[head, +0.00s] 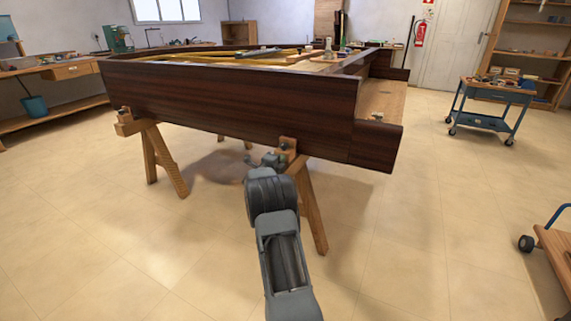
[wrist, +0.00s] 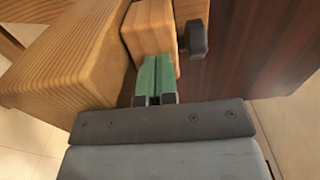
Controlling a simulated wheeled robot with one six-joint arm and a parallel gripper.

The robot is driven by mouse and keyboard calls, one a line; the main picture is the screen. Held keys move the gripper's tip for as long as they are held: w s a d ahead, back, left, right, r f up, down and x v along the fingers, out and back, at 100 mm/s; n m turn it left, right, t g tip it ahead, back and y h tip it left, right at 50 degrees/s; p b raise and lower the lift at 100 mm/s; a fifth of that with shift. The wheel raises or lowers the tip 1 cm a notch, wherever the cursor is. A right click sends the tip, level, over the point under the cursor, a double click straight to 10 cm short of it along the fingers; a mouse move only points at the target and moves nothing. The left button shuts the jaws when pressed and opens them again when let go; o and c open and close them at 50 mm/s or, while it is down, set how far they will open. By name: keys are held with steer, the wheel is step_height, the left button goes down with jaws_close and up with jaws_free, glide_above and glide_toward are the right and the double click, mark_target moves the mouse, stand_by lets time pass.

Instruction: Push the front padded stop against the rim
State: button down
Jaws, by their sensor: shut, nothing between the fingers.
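The front padded stop (head: 288,146) is a light wooden block with a dark knob, on top of the near trestle beside the piano's dark rim (head: 235,105). In the wrist view the stop's block (wrist: 150,27) lies just ahead of my gripper, and the rim (wrist: 228,60) is to its right. My gripper (wrist: 157,64) is shut and empty, its green fingers together, with their tips at or very near the block's face. I cannot tell whether they touch. In the head view my gripper (head: 268,159) is small beside the stop. The pad and any gap to the rim are hidden.
The near trestle (head: 312,205) stands under the rim, its thick beam (wrist: 75,65) close on the left in the wrist view. Another trestle (head: 163,160) with a similar stop (head: 125,115) stands left. A blue cart (head: 490,115) is at right. Open floor surrounds the arm.

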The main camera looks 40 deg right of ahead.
steer(key=shift+w, duration=0.15)
steer(key=shift+w+a, duration=0.1)
steer(key=shift+w, duration=0.05)
